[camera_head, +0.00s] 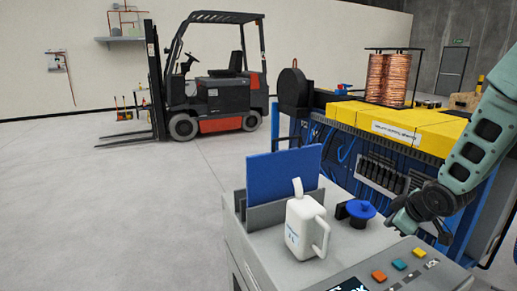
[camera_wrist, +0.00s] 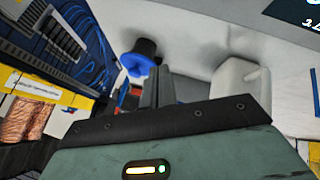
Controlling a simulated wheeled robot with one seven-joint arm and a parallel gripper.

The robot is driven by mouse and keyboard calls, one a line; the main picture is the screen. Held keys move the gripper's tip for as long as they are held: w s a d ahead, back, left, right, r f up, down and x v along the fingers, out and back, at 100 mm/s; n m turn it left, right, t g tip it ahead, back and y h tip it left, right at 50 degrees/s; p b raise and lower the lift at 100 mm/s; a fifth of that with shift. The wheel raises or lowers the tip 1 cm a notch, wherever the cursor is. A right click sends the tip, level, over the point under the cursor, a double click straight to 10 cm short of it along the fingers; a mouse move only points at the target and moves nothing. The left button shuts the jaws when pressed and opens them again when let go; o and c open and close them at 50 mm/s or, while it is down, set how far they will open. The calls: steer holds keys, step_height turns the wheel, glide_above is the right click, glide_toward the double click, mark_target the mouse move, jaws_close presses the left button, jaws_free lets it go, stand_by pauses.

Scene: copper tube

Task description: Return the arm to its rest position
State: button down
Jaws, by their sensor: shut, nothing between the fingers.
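My arm, a grey-green one, comes in from the right in the head view. My gripper (camera_head: 401,222) points down and left above the right part of the grey console. It is shut and empty. In the wrist view its dark fingers (camera_wrist: 160,88) are together, with the blue round knob (camera_wrist: 140,60) just beyond them. In the head view this blue knob (camera_head: 360,210) on a dark base is left of my gripper, apart from it. A white mug (camera_head: 305,225) stands on the console further left; it also shows in the wrist view (camera_wrist: 238,88).
A blue panel (camera_head: 283,172) stands in a grey holder behind the mug. Coloured buttons (camera_head: 398,265) line the console's front. A yellow-topped blue machine (camera_head: 420,128) carrying copper coils (camera_head: 388,80) is behind my arm. A forklift (camera_head: 220,95) stands further back; the floor at left is clear.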

steer(key=s+a+r+g+y, duration=0.1)
steer(key=s+a+r+g, duration=0.15)
steer(key=s+a, duration=0.65)
steer(key=s+a+r+g, duration=0.25)
steer(key=s+a, duration=0.25)
steer(key=a, duration=0.7)
steer(key=s+a+r+g, duration=0.1)
steer(key=s+a, duration=0.2)
steer(key=s, duration=0.5)
steer(key=s+a+r+g, duration=0.1)
steer(key=s+a, duration=0.2)
steer(key=s, duration=0.6)
steer(key=shift+a+r+g+h+b, duration=0.2)
steer(key=shift+r+g+h+b, duration=0.1)
steer(key=shift+b, duration=0.15)
